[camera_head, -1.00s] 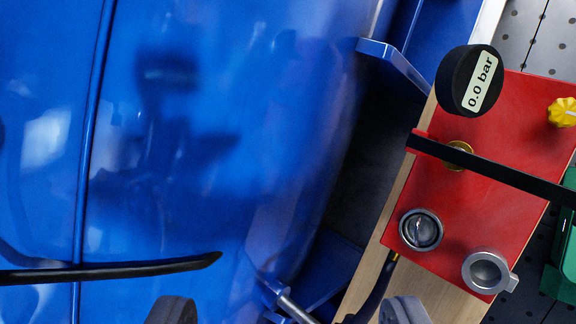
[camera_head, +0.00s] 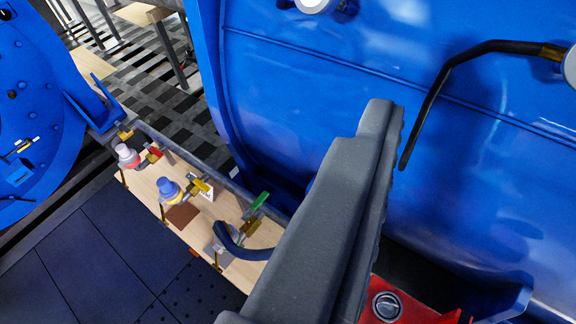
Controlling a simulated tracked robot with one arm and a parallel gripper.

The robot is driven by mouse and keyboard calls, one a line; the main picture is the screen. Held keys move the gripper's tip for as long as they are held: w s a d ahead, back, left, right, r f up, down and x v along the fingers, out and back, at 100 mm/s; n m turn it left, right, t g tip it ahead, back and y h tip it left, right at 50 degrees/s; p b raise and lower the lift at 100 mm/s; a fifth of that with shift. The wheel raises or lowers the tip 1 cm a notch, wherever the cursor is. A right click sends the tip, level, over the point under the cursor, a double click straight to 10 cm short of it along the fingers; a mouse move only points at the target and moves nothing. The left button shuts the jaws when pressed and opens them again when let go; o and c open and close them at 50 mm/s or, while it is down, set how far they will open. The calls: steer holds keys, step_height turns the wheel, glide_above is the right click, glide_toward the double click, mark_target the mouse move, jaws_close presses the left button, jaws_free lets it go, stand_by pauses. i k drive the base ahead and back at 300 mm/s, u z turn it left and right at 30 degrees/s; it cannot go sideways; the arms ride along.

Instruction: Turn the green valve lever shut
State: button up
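The green valve lever (camera_head: 259,201) is small and slants up to the right on a brass valve on the wooden board, left of centre. A dark curved hose (camera_head: 237,248) is just below it. My gripper (camera_head: 385,112) is a large grey shape close to the camera, to the right of the lever in the picture and apart from it. It hides part of the board's right end. Only one side of the gripper shows clearly, so its opening cannot be made out. Nothing is seen held in it.
The board also carries a valve with a yellow lever (camera_head: 201,185), a blue cap (camera_head: 168,187) and a red lever (camera_head: 155,150). A big blue tank (camera_head: 290,90) stands behind and right. A black bent rod (camera_head: 440,82) juts across it. A red block (camera_head: 410,311) is lower right.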

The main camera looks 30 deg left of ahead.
mark_target(264, 196)
steer(key=z, duration=0.8)
steer(key=k, duration=1.05)
steer(key=u, duration=0.55)
steer(key=i, duration=1.5)
steer(key=z, duration=0.1)
